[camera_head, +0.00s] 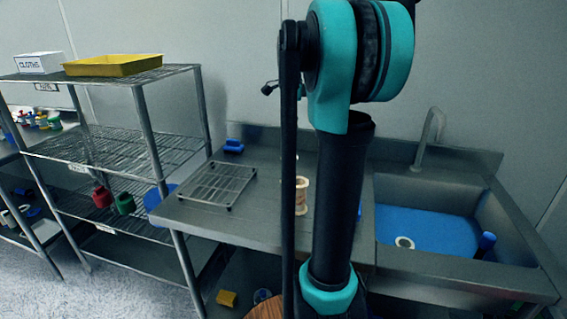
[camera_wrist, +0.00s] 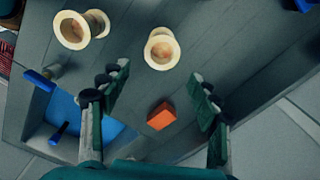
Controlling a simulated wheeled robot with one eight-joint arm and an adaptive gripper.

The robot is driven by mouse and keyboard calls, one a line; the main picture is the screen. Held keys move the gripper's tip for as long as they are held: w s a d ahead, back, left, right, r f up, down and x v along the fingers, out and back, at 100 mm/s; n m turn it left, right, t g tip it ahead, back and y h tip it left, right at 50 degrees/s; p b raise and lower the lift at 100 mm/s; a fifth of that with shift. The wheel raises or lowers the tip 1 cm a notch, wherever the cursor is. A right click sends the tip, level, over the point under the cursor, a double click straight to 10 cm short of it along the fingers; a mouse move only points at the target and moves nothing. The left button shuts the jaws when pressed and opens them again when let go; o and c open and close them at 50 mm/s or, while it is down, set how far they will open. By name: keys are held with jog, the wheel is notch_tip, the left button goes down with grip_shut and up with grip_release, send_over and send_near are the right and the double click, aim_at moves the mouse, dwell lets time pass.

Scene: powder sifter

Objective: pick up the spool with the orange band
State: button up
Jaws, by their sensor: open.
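Two cream spools stand in the wrist view, one at the upper left (camera_wrist: 74,34) and one near the top middle (camera_wrist: 162,49). Each shows a brownish-orange middle; I cannot tell which has the orange band. In the head view a cream spool (camera_head: 301,196) stands on the steel counter (camera_head: 240,220), partly hidden by my arm. My gripper (camera_wrist: 158,75) is open and empty, its fingers wide apart. The middle spool appears just beyond the gap between the fingertips; the other is beyond the left finger. No contact shows.
An orange block (camera_wrist: 161,116) lies between my fingers in the wrist view. The sink (camera_head: 480,215) with a blue bottom is at the right in the head view, holding a pale ring (camera_head: 404,242). A wire rack (camera_head: 217,184) sits left on the counter.

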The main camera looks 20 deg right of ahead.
aim_at(289, 172)
jog(key=f, duration=1.7)
jog(key=shift+w+f, duration=0.2)
jog(key=c, duration=1.3)
jog(key=shift+o, duration=0.2)
jog(key=shift+r, duration=0.1)
